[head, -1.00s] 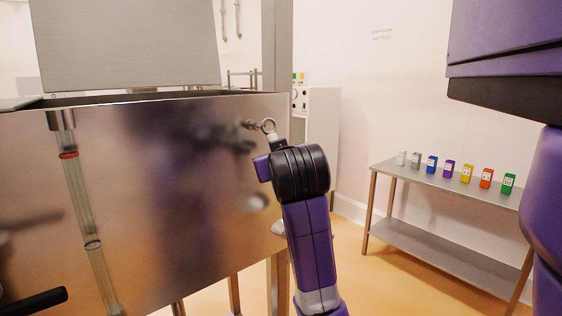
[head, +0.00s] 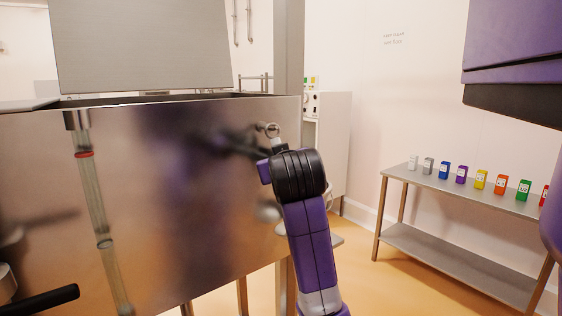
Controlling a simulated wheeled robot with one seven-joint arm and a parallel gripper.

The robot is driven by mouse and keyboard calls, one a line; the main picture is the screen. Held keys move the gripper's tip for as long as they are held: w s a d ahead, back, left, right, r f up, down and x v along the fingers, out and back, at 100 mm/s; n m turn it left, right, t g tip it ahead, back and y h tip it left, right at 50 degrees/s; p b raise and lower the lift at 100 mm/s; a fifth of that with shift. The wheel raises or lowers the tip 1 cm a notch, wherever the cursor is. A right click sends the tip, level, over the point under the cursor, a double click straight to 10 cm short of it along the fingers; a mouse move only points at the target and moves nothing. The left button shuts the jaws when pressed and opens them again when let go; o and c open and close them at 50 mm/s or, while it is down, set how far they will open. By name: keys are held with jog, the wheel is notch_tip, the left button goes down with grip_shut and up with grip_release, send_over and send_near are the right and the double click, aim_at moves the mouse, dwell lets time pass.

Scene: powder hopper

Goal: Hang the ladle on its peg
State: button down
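My arm reaches forward in the middle of the head view and ends in a black wrist joint in front of the steel hopper (head: 180,200). My gripper's fingers are hidden by this wrist, so their opening does not show. A small metal ring (head: 272,129) on a short grey piece sticks up just above the wrist. It may be the end of the ladle's handle, but I cannot tell for certain. No ladle bowl is clearly visible. I cannot pick out the peg.
A steel table (head: 455,185) at the right bears a row of several small coloured containers. A white cabinet (head: 335,135) with buttons stands behind the hopper's right edge. A sight tube (head: 95,200) runs down the hopper's front. Orange floor is open between hopper and table.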

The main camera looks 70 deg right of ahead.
dwell(0.3)
jog(key=c, duration=1.2)
grip_release()
jog(key=shift+a, duration=0.1)
jog(key=b+v, duration=0.1)
jog(key=v, duration=0.6)
jog(key=shift+s+a+r, duration=0.1)
jog(key=shift+s+a, duration=0.15)
jog(key=shift+s, duration=0.05)
